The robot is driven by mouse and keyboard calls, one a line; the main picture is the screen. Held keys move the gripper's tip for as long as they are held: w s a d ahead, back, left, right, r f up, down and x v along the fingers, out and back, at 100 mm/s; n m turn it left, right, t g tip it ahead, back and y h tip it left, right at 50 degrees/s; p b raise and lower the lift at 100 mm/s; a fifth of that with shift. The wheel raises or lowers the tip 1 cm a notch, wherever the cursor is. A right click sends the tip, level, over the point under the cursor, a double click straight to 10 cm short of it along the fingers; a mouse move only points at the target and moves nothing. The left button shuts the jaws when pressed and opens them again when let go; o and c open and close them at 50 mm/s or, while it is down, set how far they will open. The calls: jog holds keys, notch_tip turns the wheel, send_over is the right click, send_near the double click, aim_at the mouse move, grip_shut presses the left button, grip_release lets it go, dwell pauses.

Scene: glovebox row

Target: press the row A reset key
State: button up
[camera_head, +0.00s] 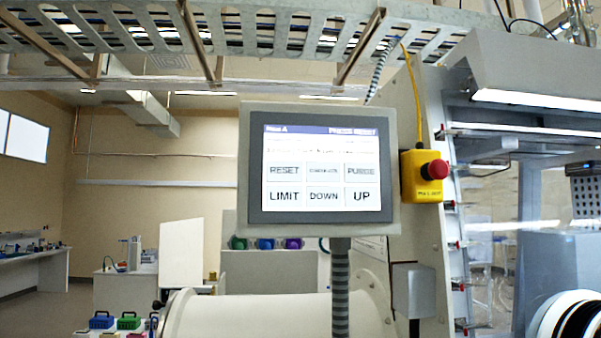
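A grey-framed touch panel (388,210) faces me in the middle of the view, on a ribbed post. Its lit screen has a blue header that appears to read "Row A" at left and "PRESS RESET" at right. The RESET key (284,171) is the upper left of the keys. Beside it are a middle key with blurred lettering (323,171) and a key that looks like PURGE (360,171). Below are LIMIT (284,196), DOWN (323,196) and UP (361,196). My gripper is not in view.
A yellow box with a red emergency button (433,169) hangs just right of the panel. A glovebox (540,80) fills the right side. A pale cylinder (250,315) lies below the panel. A cable tray (240,35) runs overhead. Benches stand at the left.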

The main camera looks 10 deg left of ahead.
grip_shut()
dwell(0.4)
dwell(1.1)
